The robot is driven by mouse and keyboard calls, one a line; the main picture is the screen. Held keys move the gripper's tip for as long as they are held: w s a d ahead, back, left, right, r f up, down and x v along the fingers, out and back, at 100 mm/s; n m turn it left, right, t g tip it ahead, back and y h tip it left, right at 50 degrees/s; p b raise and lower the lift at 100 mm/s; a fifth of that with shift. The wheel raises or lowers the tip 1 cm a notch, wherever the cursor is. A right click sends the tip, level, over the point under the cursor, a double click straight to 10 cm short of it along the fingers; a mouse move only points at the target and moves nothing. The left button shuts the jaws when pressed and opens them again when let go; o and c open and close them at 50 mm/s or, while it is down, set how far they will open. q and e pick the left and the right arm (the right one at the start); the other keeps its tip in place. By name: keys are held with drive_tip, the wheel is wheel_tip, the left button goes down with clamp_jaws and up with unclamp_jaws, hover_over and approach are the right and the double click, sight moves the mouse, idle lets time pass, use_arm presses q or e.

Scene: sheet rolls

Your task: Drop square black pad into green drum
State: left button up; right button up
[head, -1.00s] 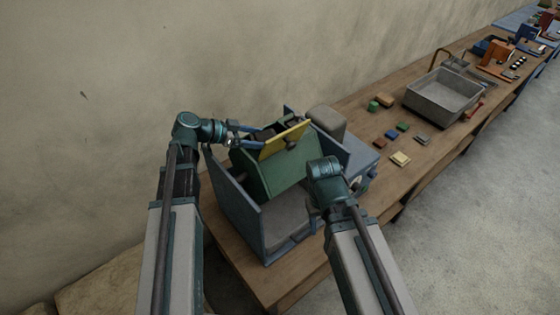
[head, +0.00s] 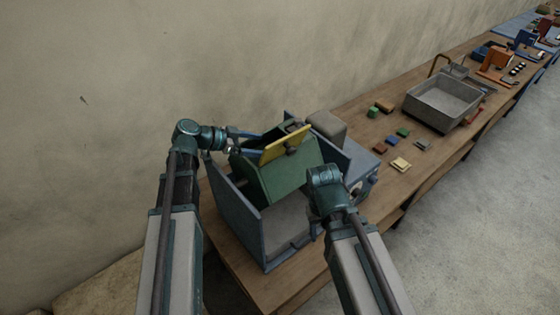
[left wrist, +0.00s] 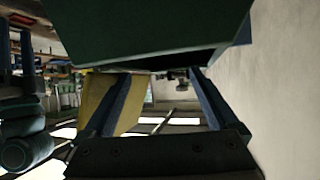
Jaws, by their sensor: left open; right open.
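The green drum (head: 282,181) sits in a blue frame (head: 240,212) on the bench. A yellow panel (head: 283,147) with a dark knob is tilted at its upper side. The drum also shows dark green in the left wrist view (left wrist: 150,25). My left gripper (head: 256,143) is open beside the panel's left edge and above the drum; in the left wrist view the yellow panel (left wrist: 98,98) is by one finger. My right gripper (head: 318,222) is open at the frame's right front; its fingertips are mostly hidden. I cannot pick out the square black pad with certainty.
Several small coloured pads lie on the bench right of the frame, including a dark grey one (head: 422,145) and a yellow one (head: 400,164). A grey bin (head: 443,98) stands beyond them. A rounded grey-brown block (head: 327,126) is behind the drum. The wall is close on the left.

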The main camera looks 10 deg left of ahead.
use_arm(q)
drive_tip(key=p+v, duration=0.6)
drive_tip(key=v, duration=0.7)
drive_tip(key=shift+s+a+r, duration=0.15)
drive_tip(key=shift+a+r, duration=0.05)
drive_tip(key=shift+a, duration=0.1)
